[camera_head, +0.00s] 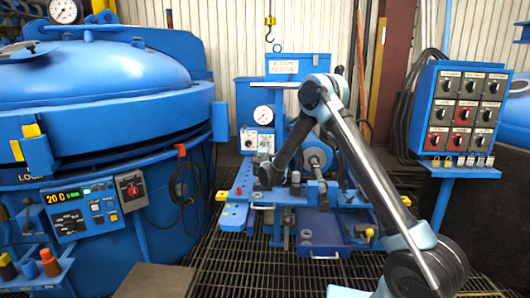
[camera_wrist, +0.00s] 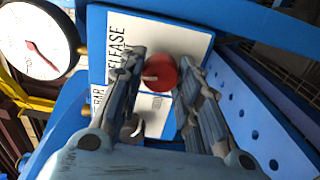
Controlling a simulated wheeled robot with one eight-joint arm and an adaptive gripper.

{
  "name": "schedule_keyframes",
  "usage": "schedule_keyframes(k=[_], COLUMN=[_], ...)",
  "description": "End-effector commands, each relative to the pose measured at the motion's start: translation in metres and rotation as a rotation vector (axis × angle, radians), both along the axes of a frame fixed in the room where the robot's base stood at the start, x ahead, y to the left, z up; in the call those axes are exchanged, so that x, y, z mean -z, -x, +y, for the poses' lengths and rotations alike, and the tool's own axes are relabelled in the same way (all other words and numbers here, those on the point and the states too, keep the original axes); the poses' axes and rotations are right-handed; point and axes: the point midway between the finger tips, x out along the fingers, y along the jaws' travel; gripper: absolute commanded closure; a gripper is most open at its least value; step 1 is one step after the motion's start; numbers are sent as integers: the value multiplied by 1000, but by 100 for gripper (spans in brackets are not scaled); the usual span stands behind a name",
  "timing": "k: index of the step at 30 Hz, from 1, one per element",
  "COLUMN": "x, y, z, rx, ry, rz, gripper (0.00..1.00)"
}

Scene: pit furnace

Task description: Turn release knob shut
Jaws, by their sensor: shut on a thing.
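The red release knob (camera_wrist: 161,70) is round with a white pointer mark, which points left in the wrist view. It sits on a white plate (camera_wrist: 134,27) lettered "RELEASE" and "BAR". My gripper (camera_wrist: 163,64) has one finger on each side of the knob and is shut on it. In the head view, the white knob plate (camera_head: 257,141) is under the gauge on the blue bench, with my arm reaching down beside it. The grip itself is hard to make out there.
A round gauge (camera_wrist: 35,40) stands close by the plate, and a blue perforated rail (camera_wrist: 240,112) runs along the right in the wrist view. The blue furnace (camera_head: 100,115) is at the left. A switch box (camera_head: 462,112) stands at the right.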

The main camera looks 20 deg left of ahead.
Motion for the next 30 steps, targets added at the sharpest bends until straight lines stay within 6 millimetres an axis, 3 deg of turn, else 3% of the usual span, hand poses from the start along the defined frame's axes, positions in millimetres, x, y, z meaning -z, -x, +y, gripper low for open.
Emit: schedule_keyframes(k=[10, 26, 27, 30], x=[2, 2, 2, 2], y=[0, 1, 1, 1], z=[-5, -4, -4, -3], rx=[9, 7, 7, 6], ry=[-137, -159, -159, -158], rz=[35, 41, 41, 40], gripper=[93, 94, 65, 49])
